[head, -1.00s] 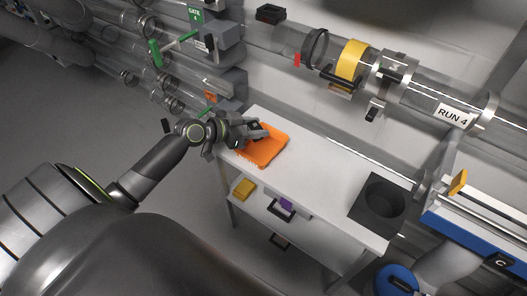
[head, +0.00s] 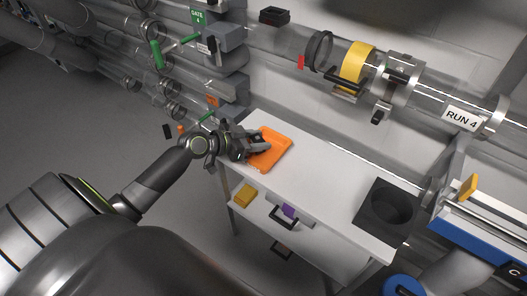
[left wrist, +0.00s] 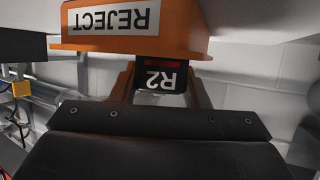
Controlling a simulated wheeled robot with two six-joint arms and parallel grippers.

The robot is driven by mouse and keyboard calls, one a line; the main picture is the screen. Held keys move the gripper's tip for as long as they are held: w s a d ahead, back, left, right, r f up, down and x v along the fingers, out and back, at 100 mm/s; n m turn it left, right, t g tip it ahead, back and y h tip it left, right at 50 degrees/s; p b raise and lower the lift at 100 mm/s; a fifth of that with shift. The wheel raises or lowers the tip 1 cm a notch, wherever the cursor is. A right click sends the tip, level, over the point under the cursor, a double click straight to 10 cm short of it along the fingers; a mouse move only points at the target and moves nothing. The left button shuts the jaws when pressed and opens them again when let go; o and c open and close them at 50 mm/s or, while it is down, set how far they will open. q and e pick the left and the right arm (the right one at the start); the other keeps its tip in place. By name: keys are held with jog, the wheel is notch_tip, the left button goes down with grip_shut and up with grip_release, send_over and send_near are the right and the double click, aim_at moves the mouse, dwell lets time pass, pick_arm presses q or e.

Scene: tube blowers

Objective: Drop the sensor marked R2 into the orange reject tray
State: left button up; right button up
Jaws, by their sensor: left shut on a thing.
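The orange reject tray (head: 275,155) lies on the left end of the white bench top. In the left wrist view its wall (left wrist: 185,32) with an upside-down REJECT label fills the top. My left gripper (head: 262,144) is over the tray's left part in the head view. It is shut on the sensor marked R2 (left wrist: 160,79), a dark block with an upside-down R2 label, held between the fingers (left wrist: 161,88). The tray's lower edge meets the sensor's top in this view; I cannot tell whether they touch. In the head view the gripper hides most of the sensor. My right gripper is not in view.
The white bench (head: 325,180) is clear between the tray and a dark block with a round hole (head: 388,210). A yellow block (head: 245,195) and a purple item (head: 289,211) sit on the lower shelf. Clear tubes and the grey gate unit (head: 226,40) run behind.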

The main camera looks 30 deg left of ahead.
pick_arm(q)
jog(key=o, duration=1.1)
jog(key=shift+s, duration=0.1)
jog(key=p+v, duration=0.1)
jog(key=v, duration=0.8)
jog(key=shift+s+a, duration=0.1)
jog(key=shift+p+v, duration=1.7)
jog(key=shift+v, duration=2.3)
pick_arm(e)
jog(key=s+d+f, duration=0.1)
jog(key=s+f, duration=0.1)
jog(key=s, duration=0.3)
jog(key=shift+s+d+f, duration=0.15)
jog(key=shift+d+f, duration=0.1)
